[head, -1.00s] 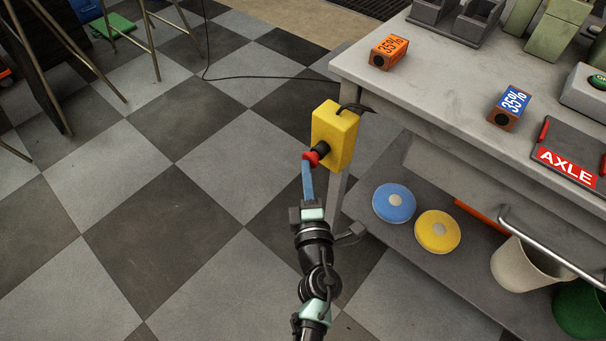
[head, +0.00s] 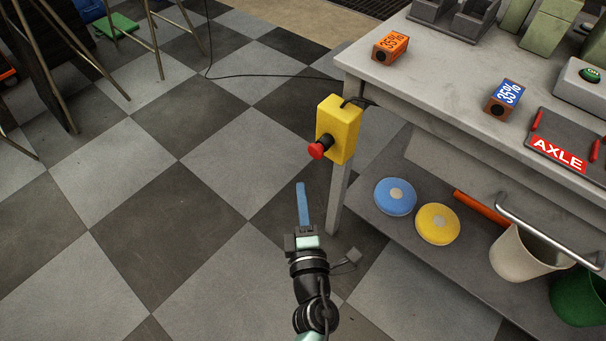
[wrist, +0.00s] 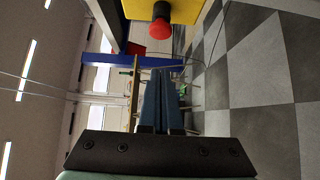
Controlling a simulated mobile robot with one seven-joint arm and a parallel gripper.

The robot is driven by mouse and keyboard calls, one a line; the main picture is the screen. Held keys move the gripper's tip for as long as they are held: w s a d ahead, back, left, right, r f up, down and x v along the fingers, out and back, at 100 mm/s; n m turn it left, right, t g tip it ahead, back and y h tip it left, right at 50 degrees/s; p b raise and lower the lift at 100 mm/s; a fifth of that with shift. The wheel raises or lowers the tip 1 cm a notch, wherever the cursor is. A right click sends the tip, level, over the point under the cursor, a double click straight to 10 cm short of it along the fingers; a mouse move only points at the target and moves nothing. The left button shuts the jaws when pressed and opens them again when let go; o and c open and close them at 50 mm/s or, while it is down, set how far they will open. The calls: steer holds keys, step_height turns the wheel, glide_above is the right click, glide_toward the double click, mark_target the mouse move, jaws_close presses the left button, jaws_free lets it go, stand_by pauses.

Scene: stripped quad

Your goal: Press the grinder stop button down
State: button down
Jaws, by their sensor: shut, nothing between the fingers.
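The grinder stop button is a red mushroom cap (head: 317,151) on a black collar. It sticks out from the left face of a yellow box (head: 343,128) fixed at the table's corner. In the wrist view the red button (wrist: 160,29) is at the top, under the yellow box (wrist: 178,10). My gripper (head: 301,186) has blue fingers, shut and empty. In the head view its tips show below the button and slightly left of it, with a clear gap. In the wrist view the fingers (wrist: 161,75) point forward below the button, not touching it.
The grey table (head: 440,90) carries an orange box (head: 390,47), a blue-labelled box (head: 505,98) and an AXLE tray (head: 566,135). Its lower shelf (head: 400,225) holds blue and yellow discs. A table leg (head: 337,195) stands right of my fingers.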

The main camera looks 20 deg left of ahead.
steer(key=v, duration=0.5)
steer(key=shift+a, duration=0.2)
stand_by(0.3)
steer(key=w+d+r+m+t+h, duration=0.3)
steer(key=d+r+m, duration=0.15)
steer(key=r, duration=0.75)
steer(key=w+d+r+m+t+h, duration=0.25)
steer(key=r+m, duration=0.35)
steer(key=r, duration=0.7)
steer(key=w+d+r+m+t+h, duration=0.3)
steer(key=d+r+m, duration=0.15)
steer(key=r, duration=0.75)
steer(key=s+r+m+t, duration=0.1)
steer(key=s+r+m, duration=0.4)
steer(key=r, duration=0.6)
steer(key=s+r+m+t, duration=0.25)
steer(key=s+r, duration=0.55)
steer(key=r, duration=0.4)
step_height(320, 180, up, 31)
steer(key=p, duration=3.1)
steer(key=shift+w+m+g+y+p, duration=0.25)
steer(key=shift+m+g+y+p, duration=0.1)
steer(key=shift+g+p, duration=0.05)
